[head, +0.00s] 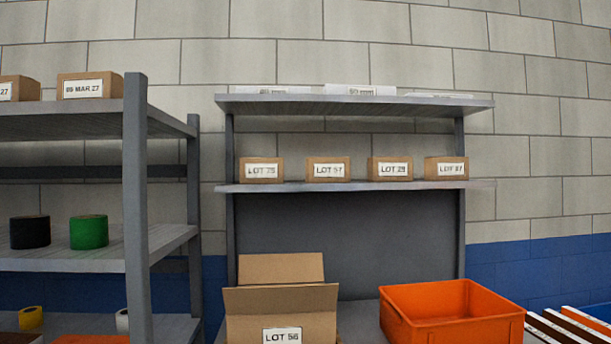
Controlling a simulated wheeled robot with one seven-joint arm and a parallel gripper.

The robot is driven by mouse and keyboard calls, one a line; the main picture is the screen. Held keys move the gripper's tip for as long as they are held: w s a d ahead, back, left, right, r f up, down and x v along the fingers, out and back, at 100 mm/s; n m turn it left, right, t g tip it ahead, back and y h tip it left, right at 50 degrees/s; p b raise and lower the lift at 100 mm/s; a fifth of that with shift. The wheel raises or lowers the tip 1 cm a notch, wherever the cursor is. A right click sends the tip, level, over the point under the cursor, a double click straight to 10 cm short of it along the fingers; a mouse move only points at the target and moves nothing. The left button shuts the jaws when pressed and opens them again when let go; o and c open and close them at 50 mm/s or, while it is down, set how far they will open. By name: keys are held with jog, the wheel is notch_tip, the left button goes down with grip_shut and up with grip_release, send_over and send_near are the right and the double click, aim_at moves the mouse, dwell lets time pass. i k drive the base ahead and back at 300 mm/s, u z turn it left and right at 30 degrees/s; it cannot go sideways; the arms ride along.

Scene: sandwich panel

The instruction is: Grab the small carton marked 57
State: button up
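A row of small brown cartons with white labels stands on the middle shelf of the back unit. The second from the left, the small carton marked LOT 57 (328,163), sits upright near the shelf's front edge. To its left stands a carton (261,163) whose blurred label looks like LOT 75. To its right are a carton that seems marked LOT 29 (389,161) and one that seems marked LOT 87 (445,160). Gaps separate the cartons. My gripper is not in view.
The shelf board (360,187) runs under a top shelf (350,103) holding white items. Below stand an open box marked LOT 56 (290,305) and an orange crate (455,335). A grey rack (137,200) with tape rolls (89,232) stands at left.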

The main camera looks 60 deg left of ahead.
aim_at(318, 169)
jog(key=u, duration=1.75)
